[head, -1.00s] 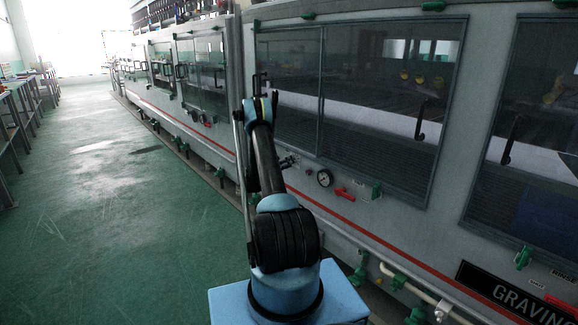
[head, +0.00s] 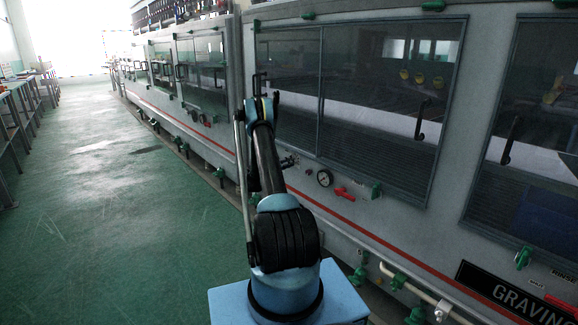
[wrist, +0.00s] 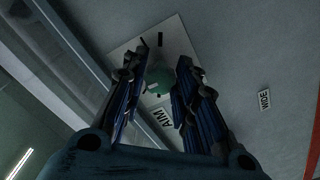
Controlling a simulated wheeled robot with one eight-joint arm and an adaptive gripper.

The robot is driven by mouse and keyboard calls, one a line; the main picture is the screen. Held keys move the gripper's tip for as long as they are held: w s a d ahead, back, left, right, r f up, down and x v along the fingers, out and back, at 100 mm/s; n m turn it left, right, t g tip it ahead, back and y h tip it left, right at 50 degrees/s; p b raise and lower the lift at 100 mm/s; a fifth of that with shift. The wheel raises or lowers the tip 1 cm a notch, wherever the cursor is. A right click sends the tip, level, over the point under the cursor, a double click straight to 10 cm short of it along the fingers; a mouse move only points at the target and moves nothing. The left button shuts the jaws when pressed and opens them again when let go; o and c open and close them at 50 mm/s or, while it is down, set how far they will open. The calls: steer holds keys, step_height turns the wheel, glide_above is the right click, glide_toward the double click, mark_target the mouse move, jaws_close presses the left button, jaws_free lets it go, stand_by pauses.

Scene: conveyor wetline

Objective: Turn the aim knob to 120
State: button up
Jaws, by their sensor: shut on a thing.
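The aim knob (wrist: 159,80) is green and sits on a pale square plate (wrist: 122,50) marked AIM in the wrist view. My gripper (wrist: 160,72) reaches over the plate with one finger on each side of the knob, shut on it. The fingers and the knob's own position hide most of the dial marks, so I cannot read its setting. Dark marks show near the plate's top edge. In the head view my arm covers this spot, and the knob and gripper cannot be made out.
A window frame (wrist: 75,65) runs along the left. In the head view, a pressure gauge (head: 324,178) and a red valve handle (head: 344,193) are on the machine's front. The green floor (head: 110,220) at left is clear.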

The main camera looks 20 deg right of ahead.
steer(key=shift+n, duration=0.4)
steer(key=o, duration=1.1)
steer(key=shift+a, duration=0.15)
steer(key=v, duration=1.1)
steer(key=shift+s+a, duration=0.1)
steer(key=shift+a, duration=0.3)
